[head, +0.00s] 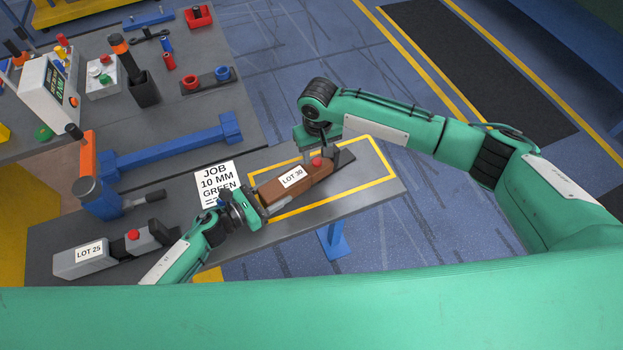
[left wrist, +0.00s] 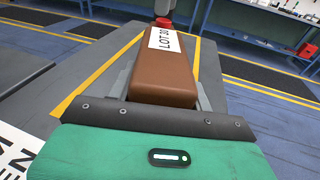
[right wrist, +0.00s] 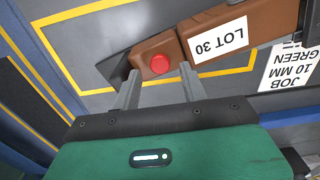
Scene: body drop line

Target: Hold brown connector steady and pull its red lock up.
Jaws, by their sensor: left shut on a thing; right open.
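The brown connector (head: 287,187) with the LOT 30 label lies inside the yellow outline on the grey bench. Its red lock (head: 317,162) sits near its far right end and also shows in the right wrist view (right wrist: 160,64). My left gripper (head: 262,211) is shut on the near left end of the brown connector; its fingers flank the body in the left wrist view (left wrist: 162,95). My right gripper (right wrist: 170,82) is open and empty, its fingertips beside the red lock, apart from it as far as I can tell. In the head view its fingers are partly hidden.
A grey connector (head: 100,258) labelled LOT 25, with its own red lock (head: 132,235), lies at the left end. A JOB 10 MM GREEN card (head: 217,184) lies behind my left gripper. An orange-handled blue tool (head: 95,175) stands left. Floor right of the bench is clear.

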